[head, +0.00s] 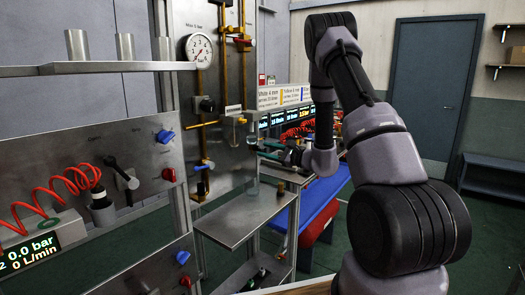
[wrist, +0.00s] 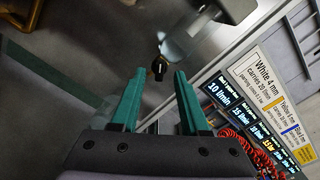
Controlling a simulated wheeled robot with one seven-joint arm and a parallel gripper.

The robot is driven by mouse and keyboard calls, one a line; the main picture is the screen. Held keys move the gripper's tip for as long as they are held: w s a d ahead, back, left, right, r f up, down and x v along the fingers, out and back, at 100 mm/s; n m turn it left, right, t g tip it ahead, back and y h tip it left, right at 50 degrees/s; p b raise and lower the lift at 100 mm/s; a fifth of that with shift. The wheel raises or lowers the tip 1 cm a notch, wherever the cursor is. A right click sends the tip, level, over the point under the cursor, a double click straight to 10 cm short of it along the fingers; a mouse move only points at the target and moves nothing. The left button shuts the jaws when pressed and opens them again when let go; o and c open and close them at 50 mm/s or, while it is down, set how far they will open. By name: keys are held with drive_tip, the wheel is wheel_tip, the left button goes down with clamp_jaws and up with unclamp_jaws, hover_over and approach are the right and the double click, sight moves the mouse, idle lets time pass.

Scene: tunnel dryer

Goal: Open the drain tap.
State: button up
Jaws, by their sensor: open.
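My gripper (wrist: 160,74) has two teal fingers and is open, with nothing between them. In the wrist view, a small dark and brass fitting (wrist: 158,66), which looks like the drain tap, sits just beyond the gap between the fingertips. It hangs under a clear, greyish bowl (wrist: 190,40). In the head view, my gripper (head: 263,149) is level and points left, close to the steel panel (head: 225,140). The clear bowl (head: 252,130) shows beside the fingertips. The tap is too small to make out there, and I cannot tell which way its handle is turned.
Below my gripper stands a steel shelf (head: 235,222) with a clear vessel (head: 253,187) on it. Brass pipes (head: 201,124) and a gauge (head: 198,50) are on the panel. A row of displays, signs (head: 285,96) and red coiled hoses lies behind and to the right.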

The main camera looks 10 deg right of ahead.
drive_tip(key=shift+x, duration=1.15)
clamp_jaws()
drive_tip(key=shift+m, duration=0.3)
drive_tip(key=shift+d+m, duration=0.15)
drive_tip(key=shift+m, duration=3.15)
